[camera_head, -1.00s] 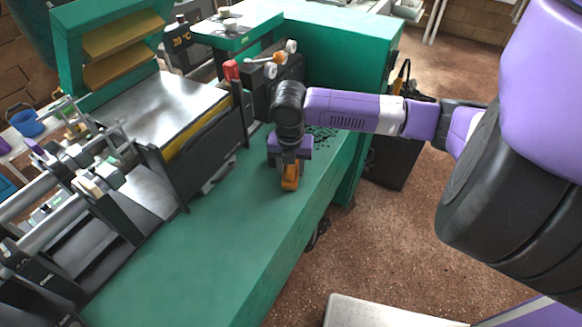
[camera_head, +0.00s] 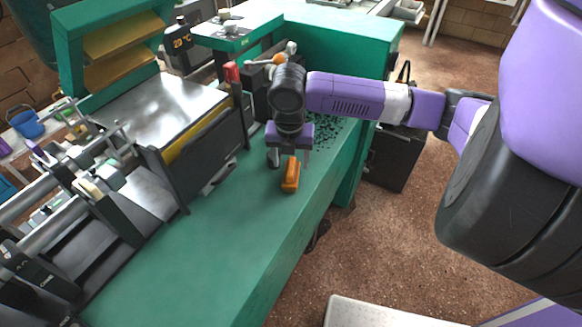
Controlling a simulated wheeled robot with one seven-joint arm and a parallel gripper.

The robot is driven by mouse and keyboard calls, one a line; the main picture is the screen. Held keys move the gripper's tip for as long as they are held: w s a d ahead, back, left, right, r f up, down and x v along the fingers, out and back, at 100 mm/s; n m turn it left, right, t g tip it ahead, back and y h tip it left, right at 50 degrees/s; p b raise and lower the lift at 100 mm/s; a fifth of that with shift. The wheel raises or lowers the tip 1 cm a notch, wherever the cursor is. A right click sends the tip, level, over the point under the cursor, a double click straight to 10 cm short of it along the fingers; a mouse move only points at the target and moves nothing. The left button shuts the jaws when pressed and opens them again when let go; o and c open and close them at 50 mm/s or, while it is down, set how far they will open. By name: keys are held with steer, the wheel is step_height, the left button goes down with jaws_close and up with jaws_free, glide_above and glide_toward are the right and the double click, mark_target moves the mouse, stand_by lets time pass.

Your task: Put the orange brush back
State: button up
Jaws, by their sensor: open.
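The orange brush (camera_head: 291,175) lies on the green bench top (camera_head: 235,225), close to the bench's right edge. Its orange part faces the camera. My gripper (camera_head: 289,160) is just above and behind the brush, pointing down, with its fingers apart. One finger shows on each side, and the brush appears apart from them. Whether the fingers still reach around the brush's far end is hard to tell.
Dark scraps (camera_head: 325,135) are scattered on the bench behind my gripper. A machine with a metal plate (camera_head: 165,100) and rollers stands along the left. A red-handled lever (camera_head: 232,72) rises behind. The front bench top is clear.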

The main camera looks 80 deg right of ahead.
mark_target(290, 171)
step_height(290, 171, up, 7)
steer(key=a, duration=0.1)
steer(key=shift+r, duration=0.15)
steer(key=shift+s, duration=0.1)
stand_by(0.5)
